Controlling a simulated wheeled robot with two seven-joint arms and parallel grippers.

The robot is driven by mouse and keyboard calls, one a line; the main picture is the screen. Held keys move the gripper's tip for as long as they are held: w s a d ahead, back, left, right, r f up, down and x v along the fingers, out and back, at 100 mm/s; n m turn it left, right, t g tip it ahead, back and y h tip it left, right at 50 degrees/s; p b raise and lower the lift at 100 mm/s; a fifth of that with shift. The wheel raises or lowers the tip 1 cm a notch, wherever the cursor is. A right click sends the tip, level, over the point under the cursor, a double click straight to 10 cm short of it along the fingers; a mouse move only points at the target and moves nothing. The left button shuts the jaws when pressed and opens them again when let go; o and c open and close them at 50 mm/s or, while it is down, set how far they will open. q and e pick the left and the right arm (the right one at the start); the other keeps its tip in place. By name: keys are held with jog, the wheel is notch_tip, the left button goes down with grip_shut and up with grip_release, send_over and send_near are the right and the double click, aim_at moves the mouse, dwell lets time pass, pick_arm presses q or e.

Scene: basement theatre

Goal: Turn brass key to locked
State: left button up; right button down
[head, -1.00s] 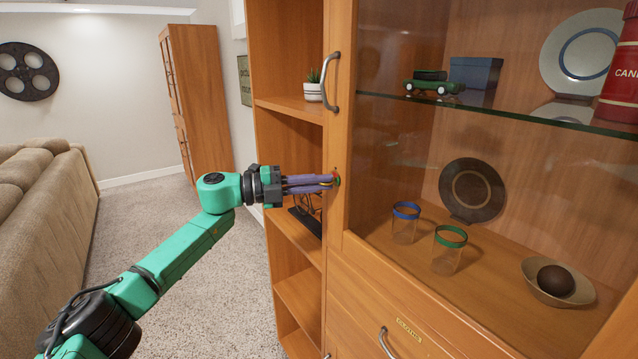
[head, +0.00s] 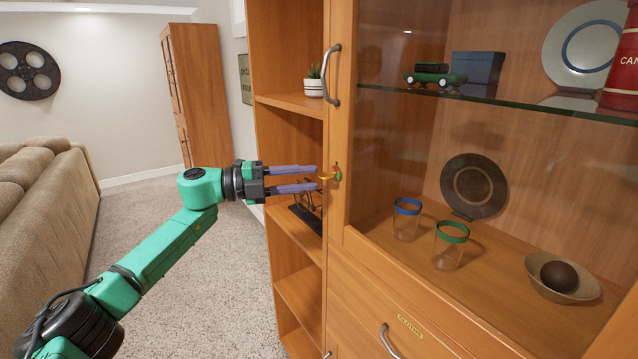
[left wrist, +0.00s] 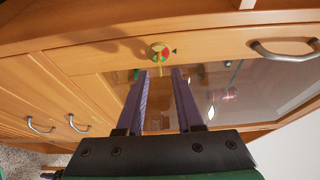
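The brass key (head: 328,176) sticks out of a lock on the cabinet door's wooden frame, left of the glass. A small round dial around it shows green in the head view. In the left wrist view the key (left wrist: 159,56) stands in front of a dial with red and green parts, and a small dark pointer mark (left wrist: 174,51) is beside it. My left gripper (head: 314,178) is open and empty, its two purple fingers just short of the key. In the left wrist view the fingertips (left wrist: 161,72) are apart, below the lock. My right gripper is not in view.
The door has a curved metal handle (head: 332,75) above the lock. Open shelves (head: 290,102) with a potted plant (head: 313,82) are to its left. Glasses, plates and a bowl (head: 561,277) stand behind the glass. A sofa (head: 45,220) is at left, with clear carpet between.

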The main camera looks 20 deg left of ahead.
pick_arm(q)
jog(key=b+v, duration=0.2)
jog(key=v, duration=0.9)
jog(key=shift+b, duration=0.35)
